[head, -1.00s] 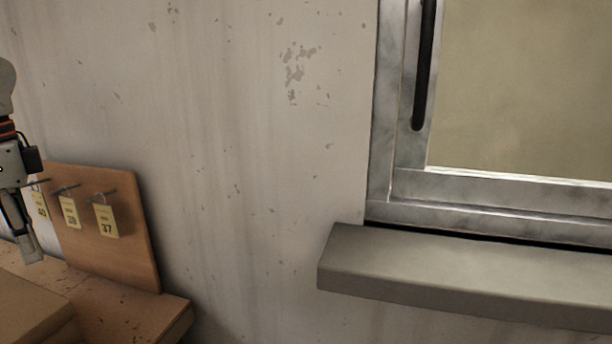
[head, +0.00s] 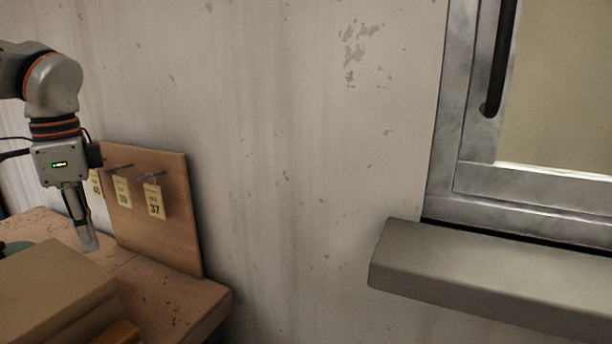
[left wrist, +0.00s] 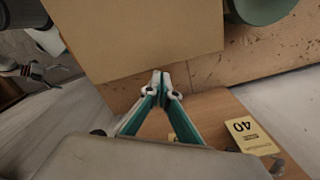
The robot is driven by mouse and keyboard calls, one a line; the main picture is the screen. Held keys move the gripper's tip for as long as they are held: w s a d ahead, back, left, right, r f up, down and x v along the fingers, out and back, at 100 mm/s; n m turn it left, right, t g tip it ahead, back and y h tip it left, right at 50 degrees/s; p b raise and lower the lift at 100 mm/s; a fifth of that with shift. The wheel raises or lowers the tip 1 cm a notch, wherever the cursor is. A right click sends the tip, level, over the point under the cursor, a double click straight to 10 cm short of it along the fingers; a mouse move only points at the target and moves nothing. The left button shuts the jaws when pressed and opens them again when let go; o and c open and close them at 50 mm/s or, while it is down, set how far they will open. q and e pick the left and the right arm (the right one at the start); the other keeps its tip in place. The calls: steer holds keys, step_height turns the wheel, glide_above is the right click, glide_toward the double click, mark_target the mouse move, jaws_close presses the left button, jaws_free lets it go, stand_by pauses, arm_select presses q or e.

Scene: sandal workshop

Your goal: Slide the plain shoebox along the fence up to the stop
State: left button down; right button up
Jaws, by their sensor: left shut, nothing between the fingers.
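A plain brown box (head: 52,283), which looks like the shoebox, lies on the wooden bench at the lower left of the head view, partly cut off. It fills the upper middle of the left wrist view (left wrist: 140,38). My left gripper (head: 89,240) points down behind the box, between it and the tag board. Its fingertips (left wrist: 161,79) are together and empty, close to the box's edge; I cannot tell whether they touch it. An orange-brown wooden piece (head: 120,333) shows beside the box and may belong to the fence or stop. My right gripper is out of view.
A wooden board (head: 178,225) with hooks and numbered tags stands at the wall behind the bench (head: 190,305). A green round object (left wrist: 258,9) lies beyond the box. A grey sill (head: 480,270) juts out under the window at right.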

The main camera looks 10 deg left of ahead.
arm_select(q)
steer(key=shift+f, duration=0.35)
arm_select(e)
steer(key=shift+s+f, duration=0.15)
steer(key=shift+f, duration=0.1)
arm_select(q)
steer(key=shift+s+r, duration=0.1)
steer(key=shift+s, duration=0.1)
steer(key=shift+s+a, duration=0.25)
steer(key=shift+s, duration=0.45)
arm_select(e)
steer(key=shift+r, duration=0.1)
arm_select(q)
steer(key=shift+w, duration=0.3)
steer(key=shift+w+d+b, duration=0.15)
steer(key=shift+w+b, duration=0.2)
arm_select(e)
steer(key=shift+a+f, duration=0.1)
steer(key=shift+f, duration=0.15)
arm_select(q)
step_height(320, 180, up, 8)
steer(key=p, duration=0.2)
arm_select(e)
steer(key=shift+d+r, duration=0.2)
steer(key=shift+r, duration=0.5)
